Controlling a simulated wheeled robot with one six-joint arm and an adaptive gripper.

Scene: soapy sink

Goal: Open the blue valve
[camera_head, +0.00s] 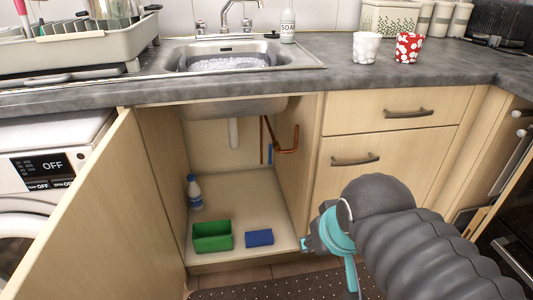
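The blue valve (270,155) is a small upright blue piece beside the copper pipes (293,145), inside the open cabinet under the sink. It is on the right side of the cabinet, behind the front edge. My gripper (308,244) is low at the front right of the cabinet opening, below and nearer than the valve, and apart from it. Its teal and dark parts show from behind, and my grey arm hides much of it, so I cannot tell whether its fingers are open or shut.
The cabinet door (85,220) stands open on the left. A blue and white bottle (194,192), a green box (212,236) and a blue block (259,238) are on the cabinet floor. A white drain pipe (233,133) hangs from the sink. Closed drawers (385,133) are at right.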

